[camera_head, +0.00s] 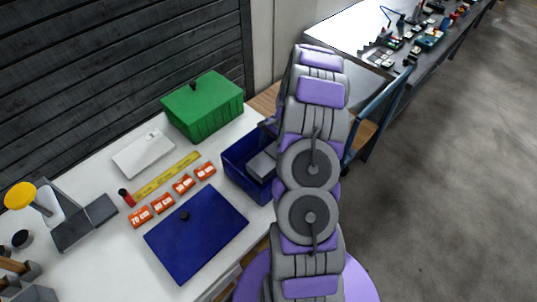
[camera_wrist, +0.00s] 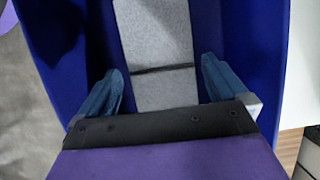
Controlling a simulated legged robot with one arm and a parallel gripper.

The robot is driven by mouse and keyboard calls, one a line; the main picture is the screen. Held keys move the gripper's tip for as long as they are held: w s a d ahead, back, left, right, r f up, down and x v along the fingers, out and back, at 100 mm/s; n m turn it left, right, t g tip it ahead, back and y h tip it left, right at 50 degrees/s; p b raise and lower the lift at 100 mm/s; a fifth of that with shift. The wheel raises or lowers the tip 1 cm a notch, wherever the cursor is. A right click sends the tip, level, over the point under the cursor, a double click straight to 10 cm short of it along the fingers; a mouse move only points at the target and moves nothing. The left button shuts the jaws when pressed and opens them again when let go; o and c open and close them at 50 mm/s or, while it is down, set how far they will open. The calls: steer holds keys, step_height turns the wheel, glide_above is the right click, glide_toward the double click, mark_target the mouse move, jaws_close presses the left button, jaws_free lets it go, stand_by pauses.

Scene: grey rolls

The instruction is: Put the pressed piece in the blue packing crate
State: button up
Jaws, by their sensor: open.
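The blue packing crate (camera_head: 232,173) stands open on the white table in the head view, left of my arm. In the wrist view its blue walls (camera_wrist: 260,50) surround my gripper. A grey piece (camera_head: 262,164) lies inside the crate; it also shows in the wrist view (camera_wrist: 155,45) as a long grey block with a dark line across it. My gripper (camera_wrist: 163,85) is open, with its two blue fingers apart on either side of the near end of the grey piece. I cannot tell whether the fingers touch it. In the head view my arm hides the gripper.
A dark blue lid (camera_head: 200,235) lies flat in front of the crate. A green box (camera_head: 203,106) stands behind it. Orange labelled blocks (camera_head: 183,184), a yellow strip (camera_head: 165,177) and a grey press-like device (camera_head: 75,215) with a yellow knob are to the left.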

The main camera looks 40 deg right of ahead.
steer(key=v, duration=0.4)
steer(key=shift+d+p, duration=0.35)
steer(key=shift+d, duration=0.05)
steer(key=a+r+n, duration=0.5)
steer(key=a+r, duration=0.5)
steer(key=r, duration=0.4)
steer(key=s+a+r+n+g+h, duration=0.1)
steer(key=s+a+r+n, duration=0.15)
steer(key=a, duration=0.35)
steer(key=s+a+r+n+h, duration=0.1)
steer(key=s+a+r, duration=0.2)
steer(key=a, duration=0.3)
steer(key=s+a+r+n+h, duration=0.1)
steer(key=s+a+n, duration=0.3)
steer(key=s, duration=0.6)
steer(key=s+a+r+n+h, duration=0.1)
steer(key=s+a+r+n, duration=0.2)
steer(key=s, duration=0.8)
steer(key=shift+s+a+n+p, duration=0.25)
steer(key=shift+a+n+p, duration=0.2)
steer(key=shift+a+n, duration=0.4)
steer(key=shift+a, duration=0.45)
steer(key=shift+d, duration=0.3)
